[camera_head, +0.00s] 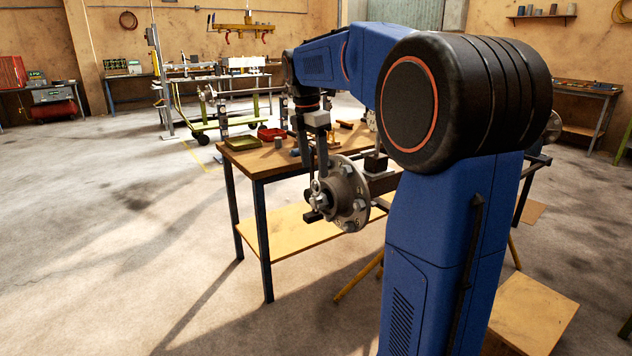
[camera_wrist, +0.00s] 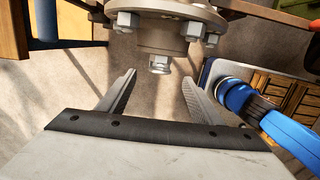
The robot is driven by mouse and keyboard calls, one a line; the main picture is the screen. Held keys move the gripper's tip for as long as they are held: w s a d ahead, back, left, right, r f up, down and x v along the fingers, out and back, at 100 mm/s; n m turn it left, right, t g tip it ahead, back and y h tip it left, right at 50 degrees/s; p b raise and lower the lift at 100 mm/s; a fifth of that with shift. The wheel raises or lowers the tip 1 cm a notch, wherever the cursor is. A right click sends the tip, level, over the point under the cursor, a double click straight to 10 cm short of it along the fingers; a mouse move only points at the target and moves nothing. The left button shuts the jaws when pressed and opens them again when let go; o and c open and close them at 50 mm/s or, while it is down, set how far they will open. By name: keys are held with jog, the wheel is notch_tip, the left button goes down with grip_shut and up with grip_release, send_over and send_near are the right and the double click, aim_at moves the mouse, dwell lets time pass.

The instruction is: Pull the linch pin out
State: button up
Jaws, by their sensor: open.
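A grey metal wheel hub (camera_head: 348,196) with several studs and nuts sits at the near end of an axle, beyond the front of the workbench. It also fills the top of the wrist view (camera_wrist: 168,34). A small bright metal piece (camera_wrist: 160,65) sticks out of the hub's centre; it looks like the linch pin, but it is too small to be sure. My gripper (camera_wrist: 158,79) is open, with its two fingers apart on either side of that piece and just short of it. In the head view my gripper (camera_head: 315,172) hangs close by the hub's outer end.
The wooden workbench (camera_head: 270,161) holds a green tray (camera_head: 243,141), a red tray (camera_head: 271,134) and small tools behind the hub. The axle runs back to the right, partly hidden by my arm. The floor on the left is clear.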

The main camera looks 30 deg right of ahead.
aim_at(316, 179)
jog(key=shift+d+f, duration=0.2)
jog(key=shift+f, duration=1.35)
jog(key=shift+d+f, duration=0.15)
jog(key=shift+f, duration=1.4)
jog(key=c, duration=1.5)
jog(key=shift+r, duration=0.1)
jog(key=shift+r, duration=2.7)
jog(key=shift+r, duration=2.5)
